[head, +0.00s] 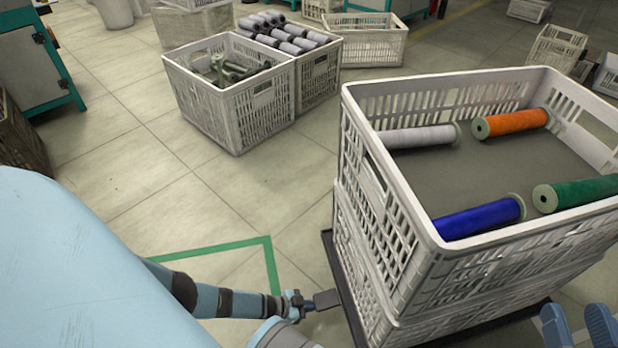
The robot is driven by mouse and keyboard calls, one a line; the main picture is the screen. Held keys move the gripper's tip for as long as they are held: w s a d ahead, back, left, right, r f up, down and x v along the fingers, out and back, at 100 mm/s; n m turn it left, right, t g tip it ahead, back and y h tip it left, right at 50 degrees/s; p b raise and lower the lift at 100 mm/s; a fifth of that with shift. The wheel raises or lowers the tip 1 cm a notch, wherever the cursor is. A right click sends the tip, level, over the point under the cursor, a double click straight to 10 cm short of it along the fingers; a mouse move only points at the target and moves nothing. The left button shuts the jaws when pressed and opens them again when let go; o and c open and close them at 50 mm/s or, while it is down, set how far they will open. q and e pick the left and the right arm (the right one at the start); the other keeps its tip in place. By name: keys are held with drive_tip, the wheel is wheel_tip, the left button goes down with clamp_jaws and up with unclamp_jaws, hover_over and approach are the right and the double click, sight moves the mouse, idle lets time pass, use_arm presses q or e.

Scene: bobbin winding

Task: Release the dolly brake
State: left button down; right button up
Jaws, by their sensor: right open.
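The dolly (340,285) shows as a dark, low frame under a stack of white crates (395,190) at the right. A small dark flat pedal (327,300), apparently the brake, sticks out from its left side near the floor. My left gripper (298,305) is low beside the pedal's left end. I cannot tell whether it touches the pedal or whether its jaws are open. My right gripper (580,328) is at the bottom right edge, in front of the crates, with its two blue fingers apart and nothing between them.
The top crate holds grey (418,137), orange (512,123), blue (480,217) and green (578,193) bobbins. More crates (235,105) with spools stand farther back. A teal-framed machine (35,65) is at upper left. A green floor line (268,258) crosses clear tiles left of the dolly.

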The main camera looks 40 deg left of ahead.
sight(316, 303)
use_arm(q)
drive_tip(key=shift+w+d+r, duration=0.8)
drive_tip(key=shift+w+d, duration=0.1)
drive_tip(key=shift+r+p, duration=0.25)
drive_tip(key=shift+p, duration=0.05)
drive_tip(key=shift+s+a+f, duration=0.15)
drive_tip(key=shift+s+a, duration=0.1)
drive_tip(key=shift+s, duration=0.05)
drive_tip(key=s+a, duration=0.3)
drive_tip(key=s+a+f, duration=0.1)
drive_tip(key=s, duration=0.1)
drive_tip(key=shift+s+a, duration=0.15)
drive_tip(key=shift+s+a+f, duration=0.1)
drive_tip(key=shift+s+a, duration=0.75)
drive_tip(key=shift+s, duration=0.2)
drive_tip(key=shift+s+a+f, duration=0.1)
drive_tip(key=shift+s+a, duration=0.7)
drive_tip(key=shift+s, duration=0.25)
